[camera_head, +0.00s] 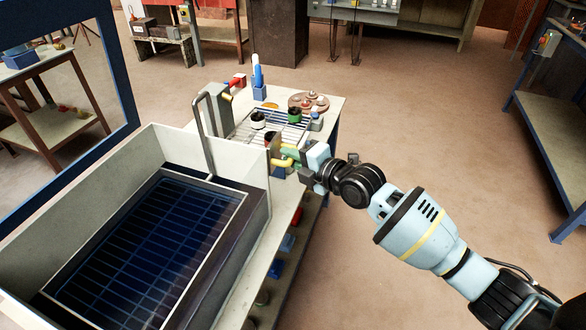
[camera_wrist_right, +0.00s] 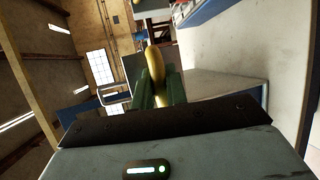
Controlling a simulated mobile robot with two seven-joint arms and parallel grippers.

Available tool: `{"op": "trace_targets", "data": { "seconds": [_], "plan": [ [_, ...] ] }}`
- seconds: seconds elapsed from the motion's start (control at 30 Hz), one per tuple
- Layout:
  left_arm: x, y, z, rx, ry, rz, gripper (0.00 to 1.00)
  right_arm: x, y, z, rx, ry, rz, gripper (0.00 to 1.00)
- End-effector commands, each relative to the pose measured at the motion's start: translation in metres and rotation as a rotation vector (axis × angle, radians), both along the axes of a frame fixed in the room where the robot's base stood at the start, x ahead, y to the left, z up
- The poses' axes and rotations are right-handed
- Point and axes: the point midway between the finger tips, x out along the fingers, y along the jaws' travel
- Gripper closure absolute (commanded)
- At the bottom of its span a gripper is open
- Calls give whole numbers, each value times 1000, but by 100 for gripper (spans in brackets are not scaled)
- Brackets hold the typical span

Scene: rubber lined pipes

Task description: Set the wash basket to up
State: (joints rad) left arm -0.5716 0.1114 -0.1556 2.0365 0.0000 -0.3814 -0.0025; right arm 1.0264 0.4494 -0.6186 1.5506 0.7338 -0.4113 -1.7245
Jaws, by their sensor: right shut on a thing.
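The wash basket (camera_head: 140,250) is a framed wire grid lying low in the dark liquid of the pale-walled wash tank (camera_head: 255,163) at left in the head view. A grey bent bar (camera_head: 206,130) rises from its far edge over the tank wall. My right gripper (camera_head: 289,157) is at the tank's outer right side, its green fingers shut on a yellow handle (camera_head: 279,163). In the right wrist view the handle (camera_wrist_right: 155,62) stands between the fingers (camera_wrist_right: 158,85). How the handle joins the tank is hidden. My left gripper is out of view.
Beyond the tank, the table holds a wire rack (camera_head: 275,125) with small pots, a blue holder (camera_head: 259,92) and a round brown tray (camera_head: 309,103). A blue-framed panel (camera_head: 120,80) stands at left. The floor right of the table is open up to a workbench (camera_head: 552,110).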

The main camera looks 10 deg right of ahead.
Motion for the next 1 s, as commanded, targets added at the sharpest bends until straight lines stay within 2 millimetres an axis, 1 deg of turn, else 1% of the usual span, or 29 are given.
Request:
{"op": "trace_targets", "data": {
  "seconds": [0.03,0.1,0.2,0.6,0.63,0.77,1.0],
  "plan": [
    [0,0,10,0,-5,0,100,2,0,25,-1,-17,0,100],
    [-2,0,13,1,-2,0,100,2,0,37,0,-17,0,100],
    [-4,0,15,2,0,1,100,1,0,46,1,-14,-1,100],
    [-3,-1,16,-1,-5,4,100,1,0,50,6,-14,-1,100],
    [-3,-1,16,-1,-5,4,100,1,0,50,6,-14,-1,82],
    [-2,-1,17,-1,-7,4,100,1,0,49,5,-12,-1,65],
    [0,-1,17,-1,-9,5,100,1,0,46,3,-7,-1,64]
  ]
}}
